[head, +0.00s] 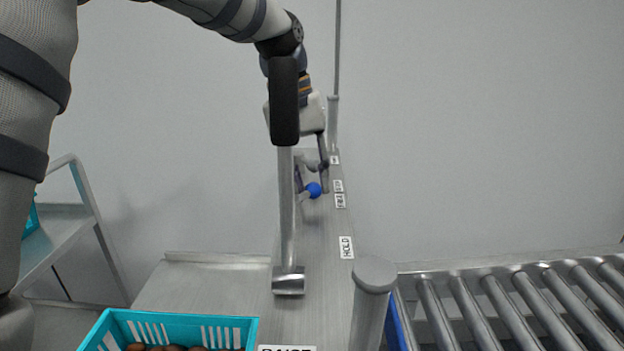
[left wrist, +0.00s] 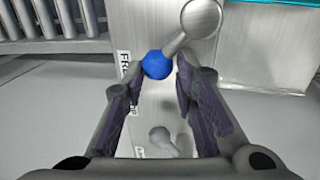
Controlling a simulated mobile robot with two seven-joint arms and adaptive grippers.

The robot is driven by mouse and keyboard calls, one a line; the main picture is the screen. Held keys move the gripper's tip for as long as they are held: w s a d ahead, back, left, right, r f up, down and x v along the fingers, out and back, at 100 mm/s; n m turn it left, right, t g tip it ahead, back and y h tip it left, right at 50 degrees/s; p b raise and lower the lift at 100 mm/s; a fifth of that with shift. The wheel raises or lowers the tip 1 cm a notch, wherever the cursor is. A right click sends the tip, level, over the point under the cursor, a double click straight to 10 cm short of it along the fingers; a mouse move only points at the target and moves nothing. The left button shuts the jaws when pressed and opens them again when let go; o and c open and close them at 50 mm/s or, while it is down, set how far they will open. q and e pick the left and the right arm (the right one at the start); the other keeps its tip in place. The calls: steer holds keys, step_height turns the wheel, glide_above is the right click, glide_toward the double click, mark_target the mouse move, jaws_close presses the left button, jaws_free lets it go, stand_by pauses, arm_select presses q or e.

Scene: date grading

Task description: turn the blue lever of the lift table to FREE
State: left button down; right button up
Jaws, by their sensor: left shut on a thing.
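The blue lever has a round blue knob (head: 314,190), which also shows in the left wrist view (left wrist: 157,64). There its grey shaft runs up right to a round grey hub (left wrist: 202,18). My left gripper (head: 317,184) is shut on the knob, with a finger on either side of it in the left wrist view (left wrist: 157,76). A label starting "FR" (left wrist: 124,66) lies beside the knob, partly hidden by a finger. In the head view, a HOLD label (head: 346,247) is nearer the front. My right gripper is not in view.
A black-handled lever (head: 284,100) stands in front of my left gripper. A teal crate (head: 190,325) holds brown dates at the front left. A grey post (head: 373,290) and a roller conveyor (head: 500,300) are at right. A cart (head: 75,215) stands at left.

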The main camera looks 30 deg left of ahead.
arm_select(q)
steer(key=shift+a+r, duration=0.1)
steer(key=shift+a, duration=0.15)
steer(key=c, duration=1.3)
jaws_free()
steer(key=shift+o, duration=0.6)
steer(key=shift+s+a, duration=0.15)
steer(key=v, duration=1.2)
